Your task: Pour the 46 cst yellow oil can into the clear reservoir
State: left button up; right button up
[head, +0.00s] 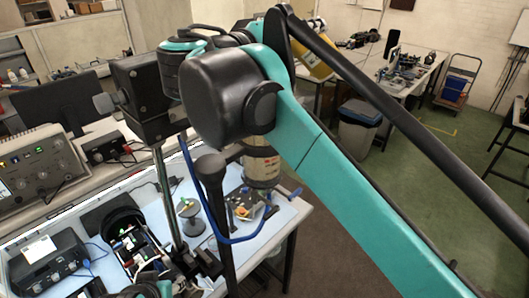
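A yellow cylindrical body (314,64), which looks like the yellow oil can, shows tilted behind my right arm at the upper middle. My arm hides much of it, and I cannot tell whether it is held. A pale, labelled cylindrical vessel (262,168), possibly the reservoir, stands upright near the right end of the blue-topped bench. Its top is hidden behind my arm, and I cannot tell whether it is clear. My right arm crosses the view from the lower right, and its gripper fingers are hidden. No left gripper fingers can be made out.
The bench (290,213) holds a spool (190,216), an instrument with a display (42,165), a black unit (45,263) and a dark upright pole (165,190). A blue-lidded bin (358,125) and a hand trolley (456,82) stand farther back. Green floor lies open at right.

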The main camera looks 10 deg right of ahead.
jog(key=shift+a+f+n+t+h+b, duration=0.1)
jog(key=shift+f+n+t+h+b, duration=0.35)
jog(key=shift+n, duration=0.5)
jog(key=shift+a+f+n+t+h+b, duration=0.1)
jog(key=shift+f+n+t+h+b, duration=0.3)
jog(key=shift+n, duration=0.55)
dwell(6.1)
